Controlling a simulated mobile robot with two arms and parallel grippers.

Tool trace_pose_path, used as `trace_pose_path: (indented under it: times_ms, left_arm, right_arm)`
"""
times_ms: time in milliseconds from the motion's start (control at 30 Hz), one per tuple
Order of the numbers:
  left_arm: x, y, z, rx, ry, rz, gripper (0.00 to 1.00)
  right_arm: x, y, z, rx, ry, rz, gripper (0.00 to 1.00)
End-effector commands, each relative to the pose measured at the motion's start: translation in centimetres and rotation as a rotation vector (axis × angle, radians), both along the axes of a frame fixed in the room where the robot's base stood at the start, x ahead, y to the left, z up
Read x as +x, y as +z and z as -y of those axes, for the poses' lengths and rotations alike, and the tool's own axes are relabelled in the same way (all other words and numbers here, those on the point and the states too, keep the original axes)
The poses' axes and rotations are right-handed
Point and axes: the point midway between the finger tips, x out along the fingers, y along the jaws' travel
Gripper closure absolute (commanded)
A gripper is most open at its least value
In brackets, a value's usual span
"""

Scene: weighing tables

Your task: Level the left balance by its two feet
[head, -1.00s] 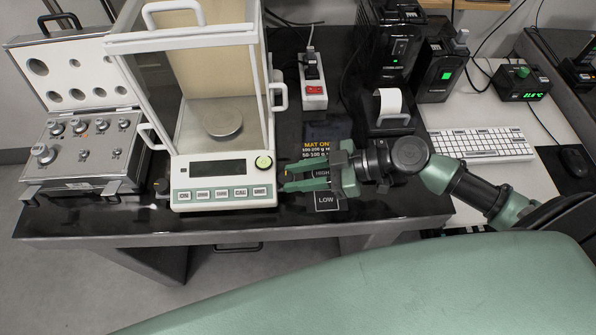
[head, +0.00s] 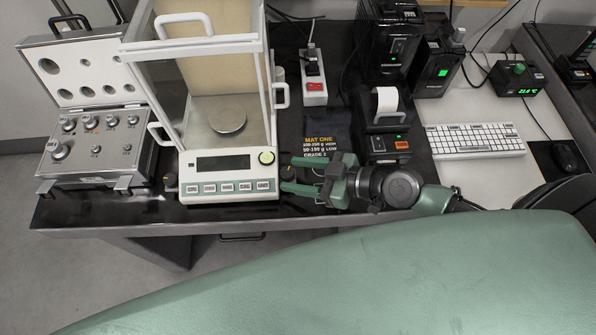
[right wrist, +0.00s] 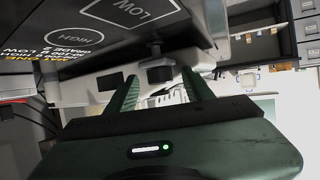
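The left balance (head: 212,194) is a white scale with a glass draft shield, a round pan (head: 227,116) and a row of keys. A round green bubble level (head: 266,157) sits at its front right; the bubble is too small to read. The left foot knob (head: 171,182) is dark and sticks out at the front left. The right foot knob (head: 288,172) is dark and sits between the spread fingers of my right gripper (head: 296,175). In the right wrist view this knob (right wrist: 160,74) shows between the open, apart fingertips (right wrist: 160,84). My left gripper is not in view.
An open grey weight case (head: 96,150) stands left of the balance. A dark mat (head: 325,136) lies behind my right gripper, with a printer (head: 385,140) to its right. A power strip (head: 313,80) lies behind. The table's front edge is close.

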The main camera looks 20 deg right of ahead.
Motion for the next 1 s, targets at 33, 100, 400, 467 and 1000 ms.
trace_pose_path:
  times_ms: [33,100,400,467,1000]
  left_arm:
    - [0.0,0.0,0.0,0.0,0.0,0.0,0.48]
    - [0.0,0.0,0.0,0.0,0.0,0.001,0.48]
    - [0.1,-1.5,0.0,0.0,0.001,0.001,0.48]
    - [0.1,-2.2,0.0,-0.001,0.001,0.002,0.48]
    - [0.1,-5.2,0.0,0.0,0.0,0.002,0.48]
  right_arm:
    - [0.0,0.0,0.0,-0.001,0.0,0.001,0.48]
    - [0.0,0.0,0.0,-0.001,0.0,0.001,0.48]
    - [-1.6,0.4,1.8,-0.005,0.004,-0.001,0.48]
    - [-2.2,0.6,2.6,-0.007,0.003,-0.003,0.48]
    - [-4.6,2.8,5.5,-0.002,0.001,-0.001,0.48]
